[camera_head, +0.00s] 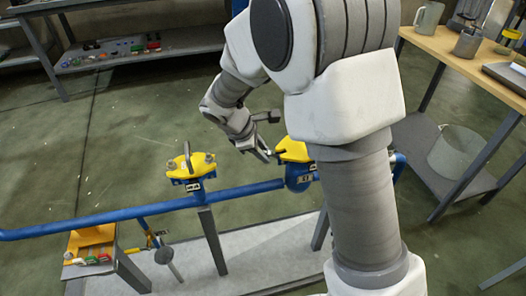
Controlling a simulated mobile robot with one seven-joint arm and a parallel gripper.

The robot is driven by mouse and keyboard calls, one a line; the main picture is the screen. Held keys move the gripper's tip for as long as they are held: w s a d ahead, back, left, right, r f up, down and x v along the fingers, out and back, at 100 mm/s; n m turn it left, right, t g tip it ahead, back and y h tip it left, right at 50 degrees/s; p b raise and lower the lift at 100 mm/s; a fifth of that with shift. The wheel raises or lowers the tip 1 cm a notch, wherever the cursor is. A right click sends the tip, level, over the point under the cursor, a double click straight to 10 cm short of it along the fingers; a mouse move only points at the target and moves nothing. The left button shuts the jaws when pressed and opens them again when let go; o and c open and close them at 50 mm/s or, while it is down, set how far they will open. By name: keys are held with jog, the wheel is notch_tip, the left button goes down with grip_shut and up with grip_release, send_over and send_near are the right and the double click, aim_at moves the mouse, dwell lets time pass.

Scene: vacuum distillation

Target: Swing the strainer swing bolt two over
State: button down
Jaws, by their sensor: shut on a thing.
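Two strainers with yellow covers sit on the blue pipe. The left strainer cover (192,166) shows fully, with bolt ends and an upright dark handle on top. The right strainer cover (294,151) is partly hidden behind my arm. My gripper (266,154) is at the left edge of the right cover, its fingers pointing down and to the right. It is shut on a small part there, which looks like a swing bolt. The bolt itself is too small and covered to make out clearly, and the right side of this strainer is hidden.
The blue pipe (100,224) runs across on grey posts above a pale plinth (250,254). A small stand with a yellow-orange top (92,236) is at lower left. A workbench (455,62) stands at right, with a bucket (455,152) below. The floor at left is clear.

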jog(key=p, duration=0.2)
jog(key=r+y+p, duration=0.1)
jog(key=shift+d+r+g+y+p, duration=0.1)
jog(key=shift+d+g+y+p, duration=0.2)
jog(key=shift+d+p, duration=0.05)
jog(key=y+p, duration=0.1)
jog(key=p, duration=0.1)
jog(key=d+y+p, duration=0.1)
jog(key=p, duration=0.2)
jog(key=shift+r, duration=0.35)
jog(key=shift+w+g+y+p, duration=0.1)
jog(key=shift+g+y+p, duration=0.3)
jog(key=shift+p, duration=0.6)
jog(key=shift+f, duration=0.1)
jog(key=c, duration=0.9)
grip_release()
jog(key=shift+c, duration=0.2)
jog(key=s+r+p, duration=0.3)
jog(key=r+p, duration=0.1)
jog(key=r, duration=1.3)
jog(key=shift+s, duration=0.15)
